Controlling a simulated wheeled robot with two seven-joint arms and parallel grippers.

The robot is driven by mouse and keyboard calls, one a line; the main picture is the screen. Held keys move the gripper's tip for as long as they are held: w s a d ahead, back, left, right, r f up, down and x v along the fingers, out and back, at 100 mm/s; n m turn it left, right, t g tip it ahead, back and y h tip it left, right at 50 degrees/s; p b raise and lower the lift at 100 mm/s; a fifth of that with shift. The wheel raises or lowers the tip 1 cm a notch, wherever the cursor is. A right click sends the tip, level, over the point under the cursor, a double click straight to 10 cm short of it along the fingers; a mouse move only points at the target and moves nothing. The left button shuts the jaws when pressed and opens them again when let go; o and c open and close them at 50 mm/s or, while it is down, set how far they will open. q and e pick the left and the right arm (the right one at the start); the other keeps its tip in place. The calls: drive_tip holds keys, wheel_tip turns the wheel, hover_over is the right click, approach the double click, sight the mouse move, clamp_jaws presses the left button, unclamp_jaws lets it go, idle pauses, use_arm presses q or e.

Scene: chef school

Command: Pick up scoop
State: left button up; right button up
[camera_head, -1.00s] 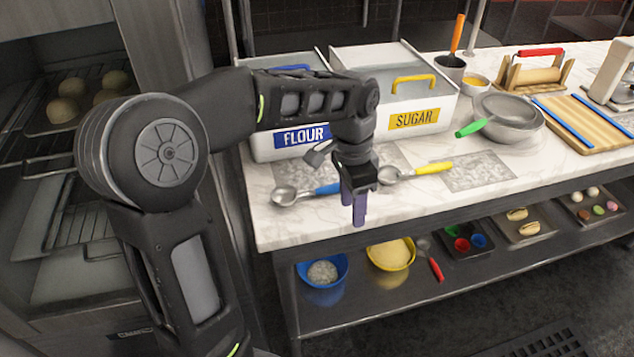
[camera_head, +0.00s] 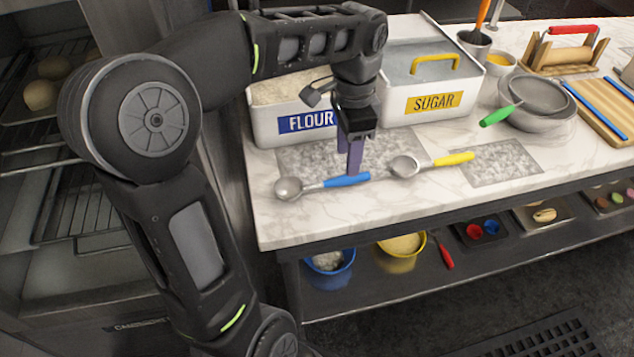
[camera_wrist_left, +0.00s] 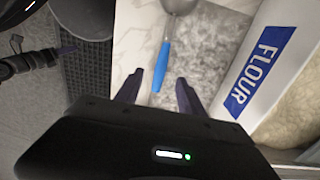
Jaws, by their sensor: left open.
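The blue-handled scoop (camera_head: 289,188) lies on the marble counter in front of the flour bin, its metal bowl to the left. My left gripper (camera_head: 350,172) is open, pointing down at its blue handle. In the left wrist view, the handle (camera_wrist_left: 161,66) lies between the two open fingers (camera_wrist_left: 158,92), nearer the left one. I cannot tell whether a finger touches it. A yellow-handled scoop (camera_head: 405,167) lies just to the right.
The flour bin (camera_head: 270,122) and sugar bin (camera_head: 455,88) stand right behind the scoops. A sieve on bowls (camera_head: 538,112) is to the right. The counter's front edge is close, with bowls on the shelf below. An oven rack (camera_head: 75,215) is at left.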

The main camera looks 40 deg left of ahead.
sight(323, 184)
use_arm(q)
drive_tip(key=shift+f, duration=0.5)
drive_tip(key=shift+f, duration=0.1)
wheel_tip(323, 184, down, 5)
drive_tip(key=shift+a+f+p, duration=0.1)
drive_tip(key=shift+p, duration=0.2)
drive_tip(key=shift+c, duration=0.4)
clamp_jaws()
idle(0.4)
